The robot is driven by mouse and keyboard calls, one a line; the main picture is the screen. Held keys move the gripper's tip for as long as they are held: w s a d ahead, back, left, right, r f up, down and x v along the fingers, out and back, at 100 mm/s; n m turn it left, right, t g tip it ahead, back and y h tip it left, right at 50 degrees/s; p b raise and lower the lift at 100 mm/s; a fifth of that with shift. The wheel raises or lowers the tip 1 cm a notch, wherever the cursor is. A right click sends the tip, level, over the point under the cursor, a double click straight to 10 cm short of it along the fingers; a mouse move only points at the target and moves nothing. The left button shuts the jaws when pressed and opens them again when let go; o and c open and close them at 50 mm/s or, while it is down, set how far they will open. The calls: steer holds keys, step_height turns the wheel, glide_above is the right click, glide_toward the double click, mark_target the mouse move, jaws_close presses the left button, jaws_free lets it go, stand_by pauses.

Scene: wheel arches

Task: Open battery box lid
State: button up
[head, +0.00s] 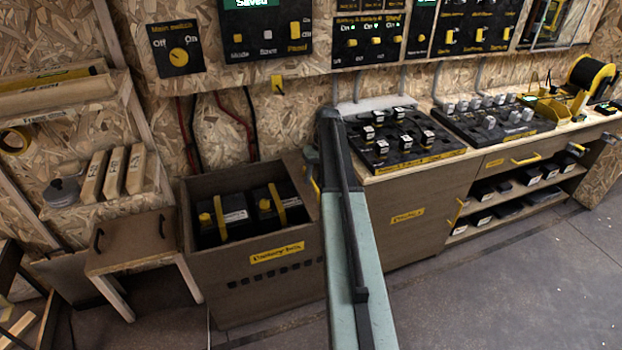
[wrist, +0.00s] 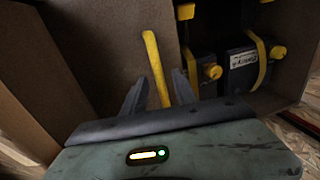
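The battery box (head: 230,275) is a brown wooden box with a yellow label, left of my arm in the head view. Its top is uncovered, and black batteries (head: 238,218) with yellow straps show inside. The lid (head: 298,172) is a brown panel standing raised at the box's right side, partly hidden by my arm. In the wrist view the lid (wrist: 110,45) carries a yellow handle (wrist: 155,65). My gripper (wrist: 160,78) has one finger on each side of this handle, with small gaps showing, so it looks open. My fingertips are hidden in the head view.
A workbench with a brown cabinet (head: 405,220) stands right of the box. A small brown stool (head: 130,243) stands to the left. Switch panels (head: 265,35) hang on the wall above. Grey floor (head: 500,290) is clear at the front right.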

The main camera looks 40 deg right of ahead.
step_height(320, 180, up, 8)
steer(key=d+p, duration=0.1)
steer(key=p, duration=0.6)
steer(key=shift+s+d+p, duration=0.25)
steer(key=shift+d+p, duration=0.05)
steer(key=shift+p, duration=0.05)
steer(key=shift+f, duration=0.2)
